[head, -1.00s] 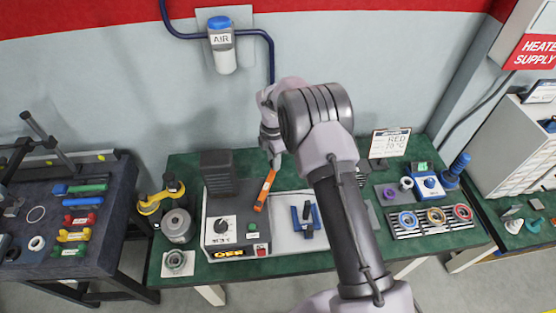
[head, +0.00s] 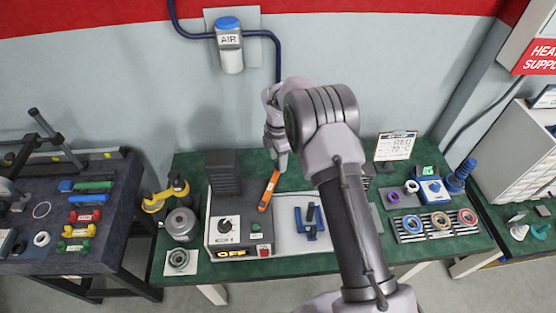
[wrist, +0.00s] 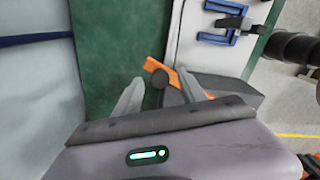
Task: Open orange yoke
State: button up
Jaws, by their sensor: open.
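The orange yoke (head: 269,191) is a slim orange bar on the grey machine at the middle of the green bench, standing at a slant. My gripper (head: 278,158) is above its upper end in the head view. In the wrist view my open gripper (wrist: 165,95) has its two pale fingers spread, with the upper end of the orange yoke (wrist: 158,68) and a dark round part between or just beyond them. I cannot tell whether either finger touches it. The lower part of the yoke is partly hidden by the right finger in the wrist view.
The grey machine (head: 222,240) has a dial and an OFF display. A blue clamp-like fixture (head: 311,222) stands on the white plate to the right. A dark finned block (head: 222,172) rises at the left. The wall is close behind the bench.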

notch_tip(320, 180, up, 17)
jog(key=p, duration=0.2)
jog(key=shift+f, duration=0.1)
jog(key=s+d+r+m+t+y+b, duration=0.1)
jog(key=s+d+r+m+t+b, duration=0.15)
jog(key=s+m+b, duration=0.6)
jog(key=s+d+r+m+t+b, duration=0.1)
jog(key=s+r+m+b, duration=0.35)
jog(key=s, duration=0.65)
jog(key=s+f+m+t+b, duration=0.1)
jog(key=s+f+m+b, duration=0.2)
jog(key=s+f+m, duration=0.2)
jog(key=s+d+f+m+t+y+b, duration=0.1)
jog(key=s+f+m+b, duration=0.3)
jog(key=s+m, duration=0.4)
jog(key=s+f, duration=0.1)
jog(key=s, duration=0.2)
jog(key=shift+f+m, duration=0.2)
jog(key=shift+m, duration=0.1)
